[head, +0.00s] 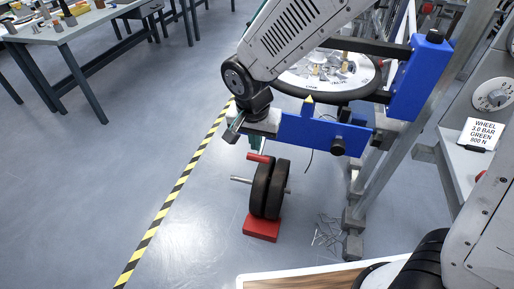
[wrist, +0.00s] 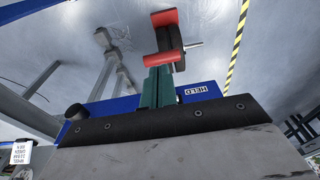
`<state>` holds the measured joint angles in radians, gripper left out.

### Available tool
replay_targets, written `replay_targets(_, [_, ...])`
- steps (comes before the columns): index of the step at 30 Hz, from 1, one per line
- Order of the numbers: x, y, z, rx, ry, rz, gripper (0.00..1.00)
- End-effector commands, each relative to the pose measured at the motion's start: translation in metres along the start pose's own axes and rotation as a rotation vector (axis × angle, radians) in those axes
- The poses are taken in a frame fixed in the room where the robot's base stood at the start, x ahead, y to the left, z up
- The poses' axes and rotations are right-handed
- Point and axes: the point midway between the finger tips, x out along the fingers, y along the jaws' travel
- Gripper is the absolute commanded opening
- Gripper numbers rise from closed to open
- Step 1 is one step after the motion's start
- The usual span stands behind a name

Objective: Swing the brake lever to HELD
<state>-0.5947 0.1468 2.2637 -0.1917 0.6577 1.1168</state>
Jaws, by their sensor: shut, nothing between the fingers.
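The brake lever shows its red grip (head: 260,158) in the head view, just below the blue arm plate and beside the black wheel. In the wrist view the red grip (wrist: 163,58) lies across the ends of my fingers. My gripper (head: 256,143) points down over it; its two teal fingers (wrist: 158,80) are shut together with nothing between them. Whether the fingertips touch the grip or only line up with it, I cannot tell. A white label (wrist: 196,90), apparently HELD upside down, is on the blue plate right of the fingers. The lever's pivot is hidden.
A black wheel (head: 268,188) stands on a red block (head: 262,229) on the floor. The blue plate (head: 310,132) and grey frame posts (head: 378,175) stand to the right. Thin metal pieces lie near the post foot. Open floor is left of the striped tape (head: 165,205).

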Motion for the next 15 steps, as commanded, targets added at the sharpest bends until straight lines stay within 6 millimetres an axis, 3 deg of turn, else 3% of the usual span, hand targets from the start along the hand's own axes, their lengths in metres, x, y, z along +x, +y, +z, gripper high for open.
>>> replay_targets(6, [-0.036,0.000,0.037,-0.005,0.000,-0.002,0.00])
replay_targets(15, [-0.059,0.001,0.060,-0.001,-0.001,0.001,0.00])
